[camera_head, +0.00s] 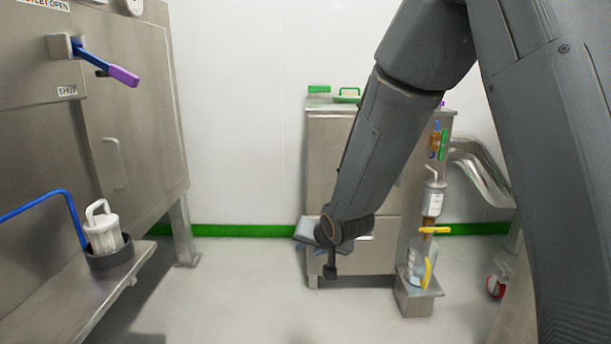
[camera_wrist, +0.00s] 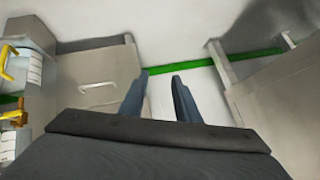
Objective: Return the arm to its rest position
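My arm reaches down from the upper right in the head view and ends in front of the steel cabinet (camera_head: 345,190). My gripper (camera_head: 318,252) hangs at the end of the arm, partly hidden by the wrist in the head view. In the wrist view my gripper (camera_wrist: 163,90) shows two dark blue fingers with a clear gap between them. Nothing is between the fingers. The gripper looks apart from the cabinet and other things, though its exact distance from the cabinet is hard to tell.
A stand with a bottle (camera_head: 415,262) and yellow valve is right of my gripper. A steel machine (camera_head: 125,140) with a purple-tipped lever (camera_head: 122,76) fills the left. A white-handled canister (camera_head: 103,230) sits in a dark holder on its shelf (camera_head: 60,295). Floor (camera_head: 235,290) between is clear.

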